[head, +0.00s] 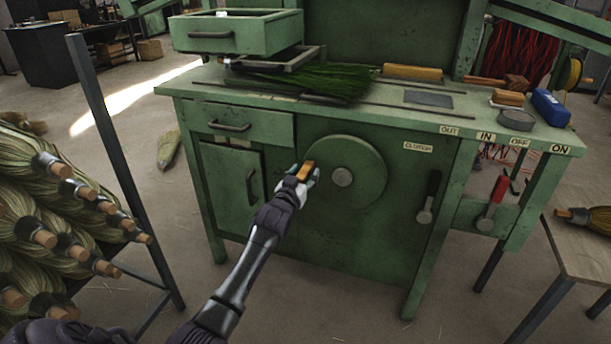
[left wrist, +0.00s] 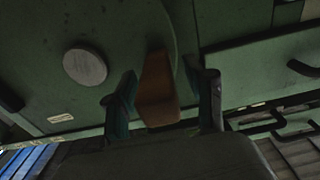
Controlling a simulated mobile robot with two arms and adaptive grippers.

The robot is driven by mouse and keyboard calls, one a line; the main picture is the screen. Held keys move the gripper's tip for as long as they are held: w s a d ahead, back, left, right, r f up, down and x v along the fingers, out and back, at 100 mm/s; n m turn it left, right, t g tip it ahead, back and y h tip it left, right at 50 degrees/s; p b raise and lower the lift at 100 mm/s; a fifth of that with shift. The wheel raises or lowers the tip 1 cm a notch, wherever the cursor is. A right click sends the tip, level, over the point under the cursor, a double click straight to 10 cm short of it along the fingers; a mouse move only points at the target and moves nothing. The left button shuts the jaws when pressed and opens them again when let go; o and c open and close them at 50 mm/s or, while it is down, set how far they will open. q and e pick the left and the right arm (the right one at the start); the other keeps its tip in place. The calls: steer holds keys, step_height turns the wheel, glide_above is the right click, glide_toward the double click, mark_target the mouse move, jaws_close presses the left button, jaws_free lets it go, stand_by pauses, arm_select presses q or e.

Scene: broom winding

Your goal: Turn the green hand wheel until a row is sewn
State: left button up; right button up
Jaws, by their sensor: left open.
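The green hand wheel (head: 343,192) is a flat disc on the front of the green machine cabinet, with a grey hub (head: 341,176) at its middle. Its wooden handle (head: 308,168) sticks out at the wheel's left edge. My left gripper (head: 306,174) is at the handle. In the left wrist view the brown handle (left wrist: 157,90) lies between the two open fingers (left wrist: 162,100), with gaps on both sides. The wheel (left wrist: 130,50) and its hub (left wrist: 85,67) also show there. Green bristles (head: 320,82) lie on the bench top. My right gripper is not visible.
A black clutch lever (head: 428,198) and a red-handled lever (head: 493,200) are right of the wheel. A rack of brooms (head: 60,225) stands at the left. A table (head: 580,255) with a broom is at the right. The floor before the cabinet is clear.

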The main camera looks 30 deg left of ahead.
arm_select(q)
steer(key=shift+w+a, duration=0.15)
steer(key=shift+w, duration=0.5)
jaws_close()
